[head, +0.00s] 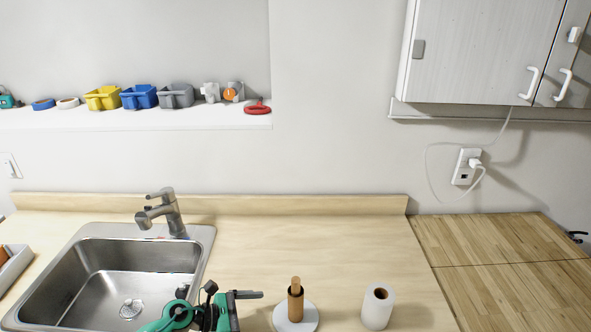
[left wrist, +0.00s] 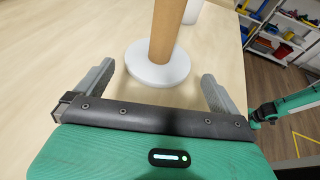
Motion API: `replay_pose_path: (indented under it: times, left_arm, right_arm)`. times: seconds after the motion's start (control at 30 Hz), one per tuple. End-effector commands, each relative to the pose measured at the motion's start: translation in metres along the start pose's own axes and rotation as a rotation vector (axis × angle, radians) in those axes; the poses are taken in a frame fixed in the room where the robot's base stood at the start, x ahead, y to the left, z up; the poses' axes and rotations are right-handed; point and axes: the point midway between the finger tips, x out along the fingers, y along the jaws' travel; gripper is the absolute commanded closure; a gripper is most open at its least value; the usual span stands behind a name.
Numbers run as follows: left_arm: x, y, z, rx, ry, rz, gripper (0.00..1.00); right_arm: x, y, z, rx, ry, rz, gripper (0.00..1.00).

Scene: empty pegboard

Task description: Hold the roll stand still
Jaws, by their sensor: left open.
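The roll stand (head: 308,321) has a round white base and an upright wooden post with a light tip. A wider brown tube (head: 295,306) sits around the post in the head view. In the left wrist view the base (left wrist: 158,72) is just ahead of and between my fingers, with the brown upright rising out of the top of the picture. My left gripper (head: 250,295) is open and empty, left of the stand in the head view; its spread fingers (left wrist: 160,84) show in the wrist view, not closed on the stand. My right gripper is not in view.
A white paper roll (head: 375,308) stands upright right of the stand. A steel sink (head: 95,255) with a faucet (head: 168,212) is at the left. The wooden counter (head: 320,240) behind the stand is clear. Bins line a wall shelf (head: 190,118).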

Motion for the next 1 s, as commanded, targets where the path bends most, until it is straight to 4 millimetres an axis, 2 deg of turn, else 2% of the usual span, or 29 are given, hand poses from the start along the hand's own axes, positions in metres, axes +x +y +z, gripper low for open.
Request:
replay_pose_path:
  times: [0.37, 0.6, 0.8, 1.0]
  left_arm:
    - [0.054, -0.001, 0.002, -0.003, -0.005, 0.000, 0.00]
    - [0.083, 0.000, -0.001, -0.002, -0.004, 0.000, 0.00]
    - [0.092, 0.000, 0.001, -0.003, -0.004, 0.001, 0.00]
    - [0.093, 0.000, 0.001, -0.003, -0.003, 0.001, 0.00]
  right_arm:
    - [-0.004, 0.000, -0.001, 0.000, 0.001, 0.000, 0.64]
    - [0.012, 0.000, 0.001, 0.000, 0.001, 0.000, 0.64]
    - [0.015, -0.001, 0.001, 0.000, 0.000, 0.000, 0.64]
    - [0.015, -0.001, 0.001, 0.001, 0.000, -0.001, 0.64]
